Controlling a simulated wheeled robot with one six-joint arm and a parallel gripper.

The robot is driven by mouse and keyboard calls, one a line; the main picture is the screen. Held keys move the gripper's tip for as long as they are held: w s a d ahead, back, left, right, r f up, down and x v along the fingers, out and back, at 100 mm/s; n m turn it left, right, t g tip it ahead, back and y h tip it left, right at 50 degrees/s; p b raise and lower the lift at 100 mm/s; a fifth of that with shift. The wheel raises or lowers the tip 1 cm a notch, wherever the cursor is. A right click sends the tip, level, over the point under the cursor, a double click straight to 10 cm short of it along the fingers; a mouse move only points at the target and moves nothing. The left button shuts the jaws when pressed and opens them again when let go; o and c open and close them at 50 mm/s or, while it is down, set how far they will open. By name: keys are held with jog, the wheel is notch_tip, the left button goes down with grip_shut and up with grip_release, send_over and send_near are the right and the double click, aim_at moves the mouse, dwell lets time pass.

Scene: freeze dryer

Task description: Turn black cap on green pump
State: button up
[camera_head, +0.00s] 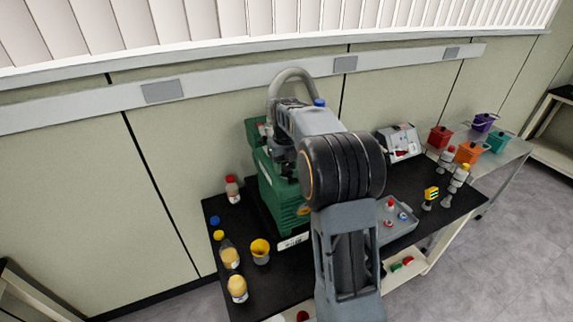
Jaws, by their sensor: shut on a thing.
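The green pump (283,199) stands on the black table top, with a grey hose (291,74) arching over its top. My arm reaches across the pump from the front and hides its right side. My gripper (284,152) is at the top of the pump, small and partly hidden by my own arm. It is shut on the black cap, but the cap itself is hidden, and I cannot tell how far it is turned.
Yellow-capped bottles (237,287), a yellow cup (260,250) and a red-capped bottle (232,188) stand left of the pump. A grey tray (398,232), a white device (399,143) and yellow-topped items (430,195) are on the right. Coloured boxes (469,152) stand farther right.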

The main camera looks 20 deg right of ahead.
aim_at(286, 166)
jog(key=shift+m, duration=0.6)
jog(key=o, duration=0.9)
notch_tip(286, 166, up, 14)
jog(key=shift+f+b, duration=0.1)
jog(key=shift+b, duration=0.25)
